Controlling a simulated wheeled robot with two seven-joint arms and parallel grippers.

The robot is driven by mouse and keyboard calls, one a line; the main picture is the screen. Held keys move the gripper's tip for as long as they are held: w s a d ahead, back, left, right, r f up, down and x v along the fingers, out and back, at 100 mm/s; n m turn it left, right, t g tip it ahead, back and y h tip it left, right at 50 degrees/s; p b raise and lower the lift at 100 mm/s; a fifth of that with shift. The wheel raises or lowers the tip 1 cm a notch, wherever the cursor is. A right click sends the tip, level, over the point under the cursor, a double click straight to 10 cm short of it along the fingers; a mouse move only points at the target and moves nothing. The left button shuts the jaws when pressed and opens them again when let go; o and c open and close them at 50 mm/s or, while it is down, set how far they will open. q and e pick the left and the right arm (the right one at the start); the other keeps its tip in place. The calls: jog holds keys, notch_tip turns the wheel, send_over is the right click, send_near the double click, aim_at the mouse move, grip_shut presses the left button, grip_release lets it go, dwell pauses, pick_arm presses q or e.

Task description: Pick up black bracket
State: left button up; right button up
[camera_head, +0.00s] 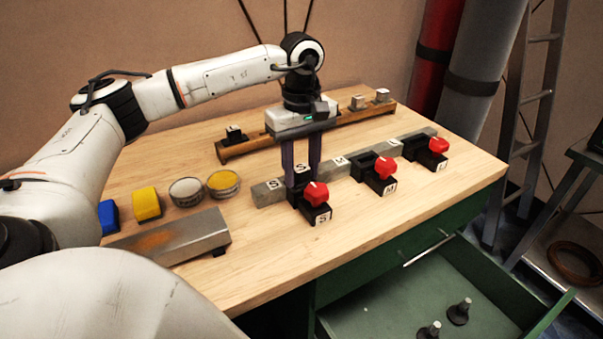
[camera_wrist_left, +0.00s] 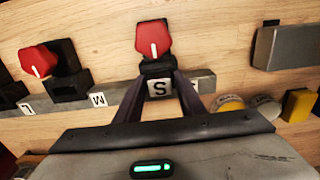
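Three black brackets with red knobs stand along a grey rail on the wooden workbench: the S bracket (camera_head: 315,208) nearest, the M bracket (camera_head: 378,178) in the middle, the L bracket (camera_head: 432,153) at the right. My left gripper (camera_head: 301,172) points down over the rail at the S bracket's rear. I cannot tell whether the fingers touch or grip anything. The S bracket's red knob (camera_wrist_left: 153,38) is ahead of the fingertips. My right gripper is not in view.
A wooden rail (camera_head: 260,146) with a black piece and pale cubes lies behind. Left are a grey metal bar (camera_head: 170,238), two round tins (camera_head: 223,182), and yellow (camera_head: 146,203) and blue blocks. An open green drawer (camera_head: 390,308) juts out in front. The front tabletop is clear.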

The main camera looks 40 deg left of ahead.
pick_arm(q)
jog(key=c, duration=0.3)
notch_tip(320, 180, up, 10)
jog(key=shift+r+p, duration=0.1)
jog(key=shift+p, duration=0.3)
jog(key=shift+p, duration=0.35)
dwell(0.3)
